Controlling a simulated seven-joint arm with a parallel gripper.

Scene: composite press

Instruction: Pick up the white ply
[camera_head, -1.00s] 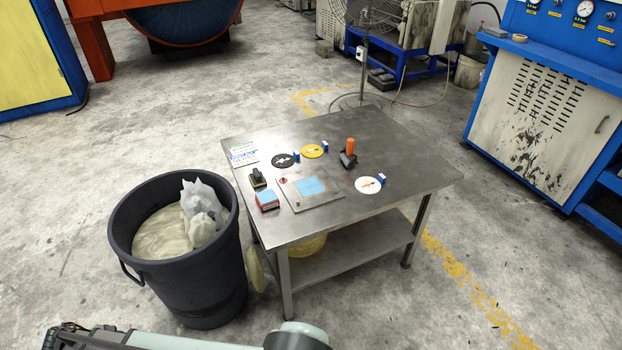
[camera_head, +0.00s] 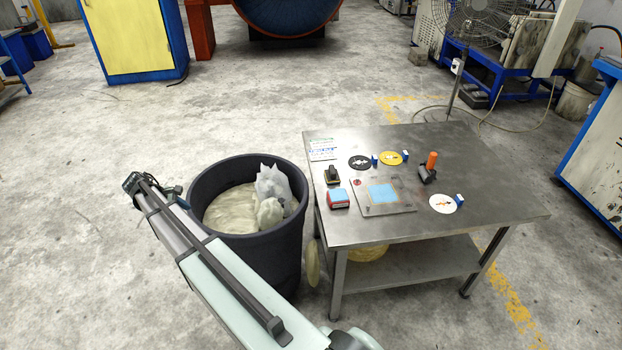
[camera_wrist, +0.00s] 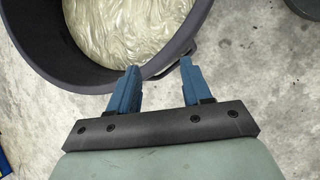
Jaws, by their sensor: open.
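The white ply (camera_head: 444,204) is a flat white disc with a small orange-brown mark at its middle. The ply is not in the wrist view. In the head view my arm reaches up left beside the bin.
A black disc (camera_head: 360,162), a yellow disc (camera_head: 391,158), a plate with a light-blue square (camera_head: 383,194), a red-and-blue block (camera_head: 338,198) and an orange-handled tool (camera_head: 430,166) lie on the table. The bin stands close to the table's left side. The table's front right is clear.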

